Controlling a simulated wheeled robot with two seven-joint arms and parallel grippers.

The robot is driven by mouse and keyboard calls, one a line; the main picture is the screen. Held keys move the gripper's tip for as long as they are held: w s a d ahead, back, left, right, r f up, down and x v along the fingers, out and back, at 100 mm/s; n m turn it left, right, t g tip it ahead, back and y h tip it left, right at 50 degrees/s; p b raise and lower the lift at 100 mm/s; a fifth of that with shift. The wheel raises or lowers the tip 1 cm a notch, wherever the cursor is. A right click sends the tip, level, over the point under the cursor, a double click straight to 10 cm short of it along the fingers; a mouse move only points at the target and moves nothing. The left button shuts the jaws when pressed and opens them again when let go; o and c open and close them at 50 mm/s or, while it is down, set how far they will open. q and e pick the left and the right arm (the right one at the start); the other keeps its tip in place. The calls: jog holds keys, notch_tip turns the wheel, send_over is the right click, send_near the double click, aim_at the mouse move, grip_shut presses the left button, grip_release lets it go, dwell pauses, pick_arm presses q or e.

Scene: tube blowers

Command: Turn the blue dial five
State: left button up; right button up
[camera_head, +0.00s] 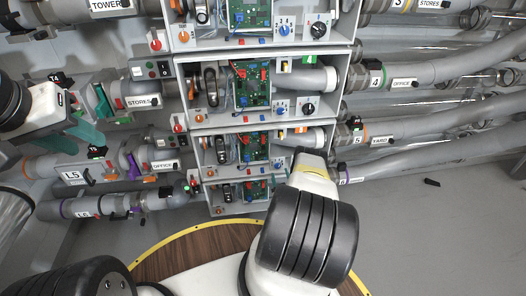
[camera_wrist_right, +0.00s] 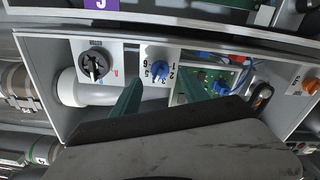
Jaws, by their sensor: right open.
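In the right wrist view a blue dial (camera_wrist_right: 157,70) sits on a white plate with numbers around it, inside a grey box. My right gripper (camera_wrist_right: 161,82) is open, its green fingers either side of and below the dial in the picture; contact cannot be told. In the head view my right arm comes up from the bottom and hides its own fingers and part of the lower boxes. Other blue dials show on the upper box (camera_head: 286,30) and middle box (camera_head: 281,108). My left gripper (camera_head: 100,120) has teal fingers apart at the left, near the pipes.
A black dial (camera_wrist_right: 95,65) is left of the blue dial. An orange knob (camera_wrist_right: 310,85) and a green circuit board (camera_wrist_right: 212,82) lie to the right. Stacked grey boxes (camera_head: 335,45) fill the middle, with labelled pipes (camera_head: 420,75) on both sides. The floor (camera_head: 430,230) at right is mostly clear.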

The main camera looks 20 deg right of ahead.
aim_at(278, 166)
jog(key=shift+x, duration=2.3)
grip_shut()
